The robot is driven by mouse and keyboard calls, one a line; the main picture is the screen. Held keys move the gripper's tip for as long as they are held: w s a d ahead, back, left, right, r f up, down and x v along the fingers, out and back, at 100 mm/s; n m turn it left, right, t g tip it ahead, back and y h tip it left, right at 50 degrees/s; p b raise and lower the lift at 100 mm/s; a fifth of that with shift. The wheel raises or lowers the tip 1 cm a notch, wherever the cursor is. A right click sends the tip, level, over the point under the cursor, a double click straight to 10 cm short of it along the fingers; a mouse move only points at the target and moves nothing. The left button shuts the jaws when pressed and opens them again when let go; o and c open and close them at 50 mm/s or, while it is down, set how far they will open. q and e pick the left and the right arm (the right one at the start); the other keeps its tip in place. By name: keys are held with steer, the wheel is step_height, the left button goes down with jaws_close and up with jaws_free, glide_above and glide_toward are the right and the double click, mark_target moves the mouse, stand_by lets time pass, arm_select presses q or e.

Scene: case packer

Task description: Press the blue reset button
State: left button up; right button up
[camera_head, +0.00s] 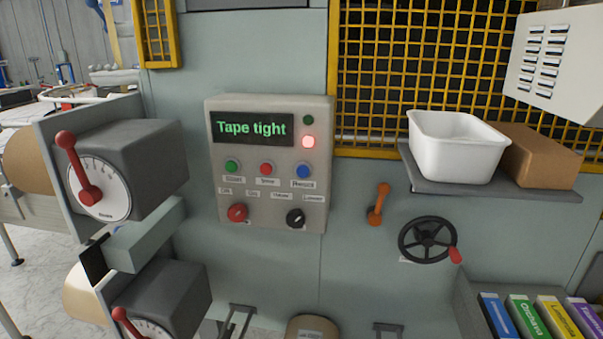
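The blue reset button (303,171) is on the right of a row of three round buttons on a grey control panel (215,155), with a label reading "Reset" below it. A green button (232,166) is at the left of the row and a red button (266,169) is in the middle. The panel's display (251,129) reads "Tape tight" in green. Right of the display, a red lamp (308,142) is lit below a dark green lamp (308,119). Neither gripper can be made out in this view.
A red knob (237,212) and a black knob (295,218) sit below the buttons. Lever dials (98,190) jut out at left. A white bin (455,146) and cardboard box (541,154) stand on a shelf at right, above an orange lever (378,204) and a handwheel (428,239).

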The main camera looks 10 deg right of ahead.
jaws_close()
steer(key=shift+w+a, duration=0.1)
steer(key=shift+w, duration=0.05)
stand_by(1.1)
